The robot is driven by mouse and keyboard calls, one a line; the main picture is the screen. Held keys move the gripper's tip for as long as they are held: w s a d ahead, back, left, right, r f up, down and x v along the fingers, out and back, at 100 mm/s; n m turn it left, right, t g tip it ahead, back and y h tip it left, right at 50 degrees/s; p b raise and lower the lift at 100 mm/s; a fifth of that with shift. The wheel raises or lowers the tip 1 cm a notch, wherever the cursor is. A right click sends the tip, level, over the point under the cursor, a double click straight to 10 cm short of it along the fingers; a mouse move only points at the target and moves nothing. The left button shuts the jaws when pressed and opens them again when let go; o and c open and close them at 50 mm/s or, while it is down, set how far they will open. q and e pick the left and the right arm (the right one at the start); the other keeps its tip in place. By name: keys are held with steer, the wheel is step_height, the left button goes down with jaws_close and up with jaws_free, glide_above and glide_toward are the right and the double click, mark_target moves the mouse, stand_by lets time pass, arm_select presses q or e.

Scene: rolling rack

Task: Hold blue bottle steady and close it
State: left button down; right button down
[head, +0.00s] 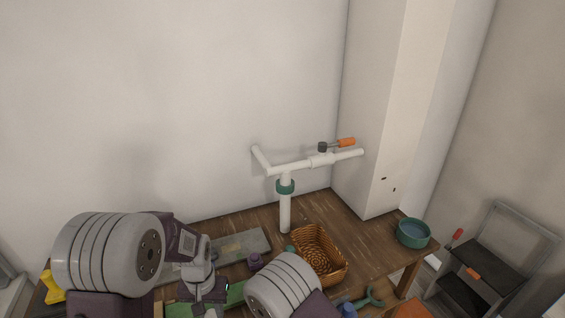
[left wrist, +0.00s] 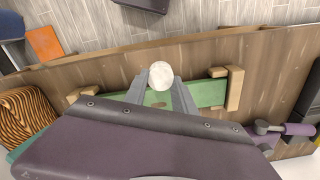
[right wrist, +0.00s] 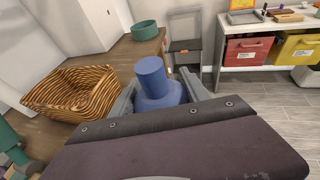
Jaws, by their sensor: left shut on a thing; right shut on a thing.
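The blue bottle (right wrist: 158,93) stands between the fingers of my right gripper (right wrist: 160,100) in the right wrist view, with its narrower blue neck (right wrist: 151,72) pointing up. My right gripper is shut on the bottle's body. A small blue part at the bottom edge of the head view (head: 348,310) seems to be the same bottle. My left gripper (left wrist: 162,92) is shut on a round white thing (left wrist: 161,76), which looks like a cap, above the table. In the head view, my left gripper (head: 207,290) is low left of centre, apart from the bottle.
A wicker basket (head: 318,254) stands on the wooden table (head: 375,240), near a white pipe (head: 285,210) with a green collar. A teal bowl (head: 413,232) is at the right corner. A green strip (left wrist: 209,93) lies under my left gripper.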

arm_select(q)
steer(key=shift+s, duration=0.1)
arm_select(e)
steer(key=shift+s+r, duration=0.1)
steer(key=shift+a, duration=0.1)
steer(key=s+a+r+n+t+y, duration=0.1)
steer(key=a+r+n+t+y, duration=0.2)
steer(key=a+r, duration=0.7)
steer(key=shift+s+a+n+t+y, duration=0.15)
steer(key=shift+s+n+t+y, duration=0.2)
steer(key=shift+n+y, duration=0.45)
